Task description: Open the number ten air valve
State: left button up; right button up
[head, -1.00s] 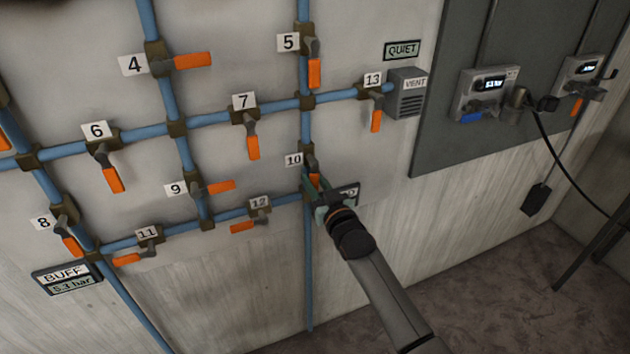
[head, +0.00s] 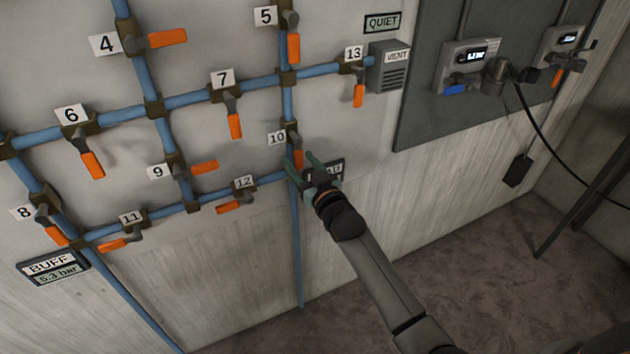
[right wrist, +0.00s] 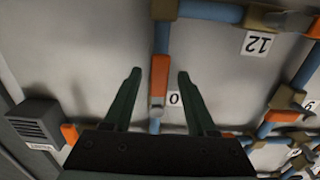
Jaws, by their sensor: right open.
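Valve ten (head: 291,136) is on a vertical blue pipe, beside its white "10" label (head: 277,139). Its orange handle (head: 298,157) hangs down along the pipe. My right gripper (head: 300,160) is open at this handle, coming in from the lower right. In the right wrist view, which is upside down, the orange handle (right wrist: 158,75) lies between the two spread fingers (right wrist: 160,75), with gaps on both sides. The "10" label (right wrist: 174,99) is partly hidden there. I cannot tell how deep the handle sits between the fingers. My left gripper is out of view.
Valve 12 (head: 245,192) is left of and below valve ten; valve 13 (head: 355,68) and the vent box (head: 388,66) are above right.

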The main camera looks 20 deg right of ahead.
jog(key=s, duration=1)
jog(key=shift+s+d, duration=0.4)
jog(key=shift+d, duration=0.05)
jog(key=s+a+f+g, duration=0.2)
jog(key=s+f+g, duration=0.2)
jog(key=s+f, duration=0.7)
jog(key=s+a+f+n+g+y, duration=0.1)
jog(key=s+f+g, duration=0.4)
jog(key=s+f, duration=0.7)
jog(key=shift+s+a+f, duration=0.3)
jog(key=shift+s+a, duration=0.4)
jog(key=shift+a, duration=0.05)
